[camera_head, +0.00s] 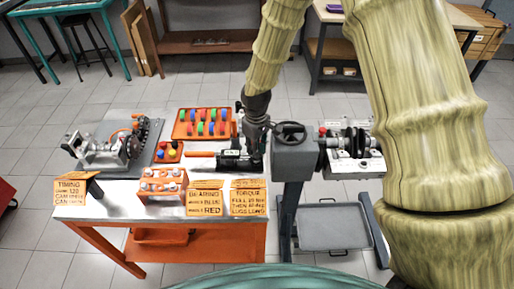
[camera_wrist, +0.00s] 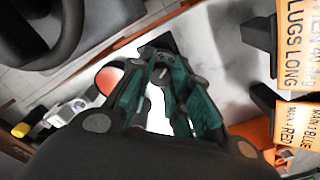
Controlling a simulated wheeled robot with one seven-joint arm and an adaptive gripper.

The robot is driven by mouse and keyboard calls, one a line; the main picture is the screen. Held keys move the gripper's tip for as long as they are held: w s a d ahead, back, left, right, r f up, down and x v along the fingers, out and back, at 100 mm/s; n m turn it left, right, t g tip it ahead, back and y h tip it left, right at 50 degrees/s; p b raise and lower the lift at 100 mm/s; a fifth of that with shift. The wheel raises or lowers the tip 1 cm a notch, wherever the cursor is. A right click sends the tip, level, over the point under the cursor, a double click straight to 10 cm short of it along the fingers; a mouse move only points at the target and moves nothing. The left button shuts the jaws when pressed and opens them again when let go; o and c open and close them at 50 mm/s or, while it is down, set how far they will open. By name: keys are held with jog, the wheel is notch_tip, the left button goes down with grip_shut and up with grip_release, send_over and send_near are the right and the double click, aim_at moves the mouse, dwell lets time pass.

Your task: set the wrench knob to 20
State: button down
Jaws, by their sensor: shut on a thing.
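The wrench lies at the right end of the steel bench in the head view, with an orange-red handle (camera_head: 200,154) pointing left and a dark body (camera_head: 232,161). My gripper (camera_head: 251,152) reaches down at the right end of this dark body. In the wrist view my gripper (camera_wrist: 160,72) has its green-padded fingers closed in on a small dark part, the wrench knob (camera_wrist: 161,71). A rounded orange-red end (camera_wrist: 108,80) shows left of the fingers. The fingers hide much of the knob, and its setting cannot be read.
A grey machine with a black handwheel (camera_head: 290,132) stands close right of my gripper. Orange sign cards (camera_head: 248,198) stand at the bench's front edge. An orange tray (camera_head: 182,130) of coloured pieces, an orange rack (camera_head: 162,186) and an engine assembly (camera_head: 105,150) stand to the left.

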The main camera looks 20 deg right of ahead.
jog(key=shift+m, duration=0.9)
jog(key=c, duration=1.3)
grip_release()
jog(key=shift+r, duration=0.15)
notch_tip(320, 180, up, 12)
jog(key=shift+f, duration=0.15)
